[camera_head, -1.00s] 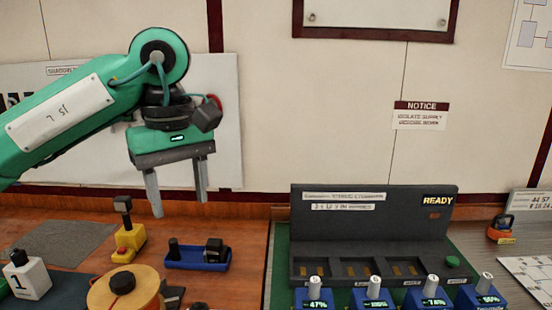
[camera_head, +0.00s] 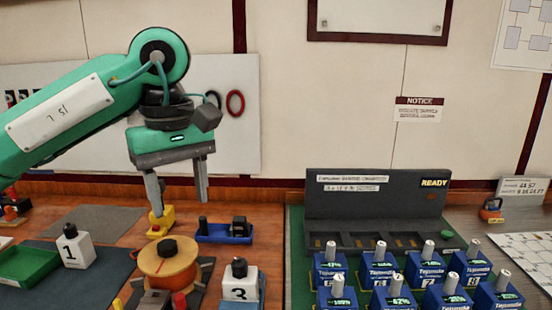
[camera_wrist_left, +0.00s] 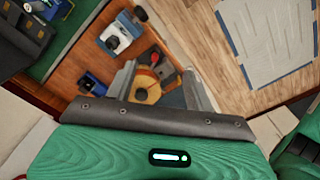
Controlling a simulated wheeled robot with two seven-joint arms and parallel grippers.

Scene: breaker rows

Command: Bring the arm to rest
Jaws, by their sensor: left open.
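My left arm comes in from the left in the head view, green with a pale plate. My left gripper (camera_head: 180,198) is open and empty, its two grey fingers pointing down above the table. It also shows in the left wrist view (camera_wrist_left: 158,88), with bare space between the fingers. Behind and below it in the head view stand a yellow block (camera_head: 167,218) and a blue tray (camera_head: 222,236) with dark parts; I see no contact with either. My right gripper is in neither view.
An orange spool (camera_head: 168,268) and white blocks marked 1 (camera_head: 77,250) and 3 (camera_head: 240,284) stand on the table, near a green tray (camera_head: 24,264). A dark console reading READY (camera_head: 378,208) stands right, with several blue breakers (camera_head: 380,266) before it. Space above the table is free.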

